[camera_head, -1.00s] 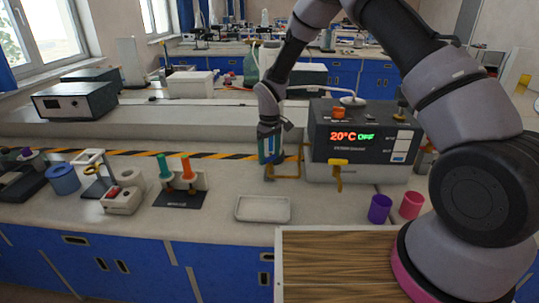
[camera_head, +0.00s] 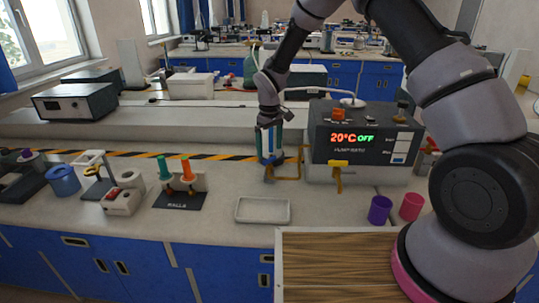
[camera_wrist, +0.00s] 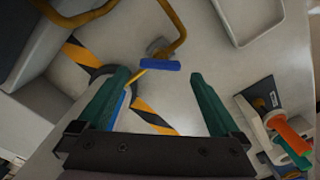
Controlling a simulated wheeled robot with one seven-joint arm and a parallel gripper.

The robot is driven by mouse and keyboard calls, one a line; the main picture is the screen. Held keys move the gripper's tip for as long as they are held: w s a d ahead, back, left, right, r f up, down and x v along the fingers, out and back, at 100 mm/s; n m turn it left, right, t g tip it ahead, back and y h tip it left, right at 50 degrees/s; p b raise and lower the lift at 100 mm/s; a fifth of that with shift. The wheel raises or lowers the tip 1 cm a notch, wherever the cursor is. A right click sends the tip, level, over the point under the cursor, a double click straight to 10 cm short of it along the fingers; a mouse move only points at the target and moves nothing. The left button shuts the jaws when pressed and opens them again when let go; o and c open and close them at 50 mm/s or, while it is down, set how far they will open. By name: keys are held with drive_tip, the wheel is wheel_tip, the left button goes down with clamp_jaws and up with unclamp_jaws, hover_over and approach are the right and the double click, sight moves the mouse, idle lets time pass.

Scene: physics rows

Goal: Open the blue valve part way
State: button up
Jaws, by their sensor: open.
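The blue valve shows in the wrist view as a short blue handle (camera_wrist: 160,65) on a grey body, joined to a yellow pipe (camera_wrist: 172,22). In the head view the grey valve body (camera_head: 268,179) is below my gripper (camera_head: 269,160), at the left end of the yellow pipe (camera_head: 288,179); the blue handle is not clear there. My gripper also shows in the wrist view (camera_wrist: 160,75), with two teal fingers wide apart and nothing held. The handle appears between the fingertips in that view; I see no contact, and the gap in depth is hard to tell.
A white tray (camera_head: 263,211) lies in front. A stand (camera_head: 180,198) with green and orange handles is at left. Purple (camera_head: 380,210) and pink (camera_head: 411,206) cups stand at right.

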wheel_tip(320, 180, up, 7)
idle(0.3)
